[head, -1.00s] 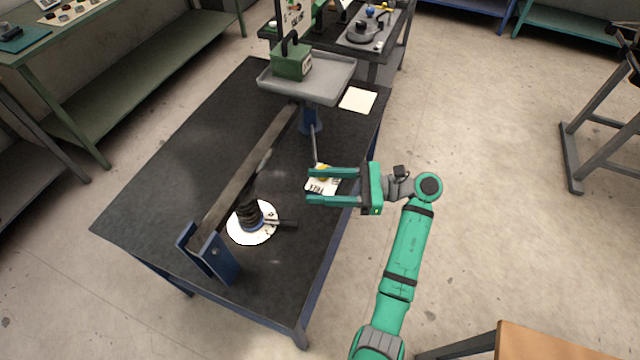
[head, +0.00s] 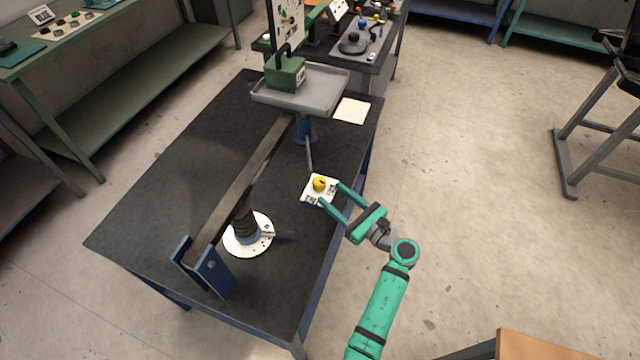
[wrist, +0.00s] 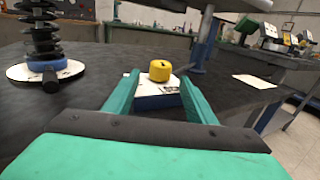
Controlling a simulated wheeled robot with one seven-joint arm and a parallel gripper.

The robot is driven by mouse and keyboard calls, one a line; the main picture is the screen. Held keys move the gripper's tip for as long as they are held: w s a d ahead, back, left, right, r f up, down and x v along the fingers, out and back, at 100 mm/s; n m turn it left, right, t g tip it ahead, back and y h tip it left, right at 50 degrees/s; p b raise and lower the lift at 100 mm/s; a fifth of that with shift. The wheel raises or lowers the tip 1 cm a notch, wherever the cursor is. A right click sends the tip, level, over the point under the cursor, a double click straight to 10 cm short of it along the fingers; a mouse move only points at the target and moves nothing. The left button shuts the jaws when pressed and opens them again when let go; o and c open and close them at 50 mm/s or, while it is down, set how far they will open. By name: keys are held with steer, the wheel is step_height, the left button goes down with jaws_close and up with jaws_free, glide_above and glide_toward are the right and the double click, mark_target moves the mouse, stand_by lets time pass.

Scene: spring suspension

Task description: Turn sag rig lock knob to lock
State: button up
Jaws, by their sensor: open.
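The yellow lock knob (head: 319,184) sits on a white labelled plate (head: 311,198) near the right edge of the dark table. It also shows in the wrist view as a short yellow cylinder (wrist: 160,70). My gripper (head: 329,194) is open, with its two green fingers pointing at the plate. In the wrist view my gripper (wrist: 155,85) has one finger on each side of the plate, and the knob stands between and slightly beyond the tips. I cannot tell whether a finger touches the plate. The label text is too small to read.
A black coil spring (head: 246,222) stands on a white disc, under a long beam (head: 245,180) held by a blue bracket (head: 205,268). A grey tray (head: 325,90) bears a green weight (head: 286,73). A blank white card (head: 352,110) lies near the back right.

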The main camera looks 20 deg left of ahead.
mark_target(324, 187)
steer(key=x, duration=0.7)
steer(key=shift+r, duration=0.1)
steer(key=c, duration=1)
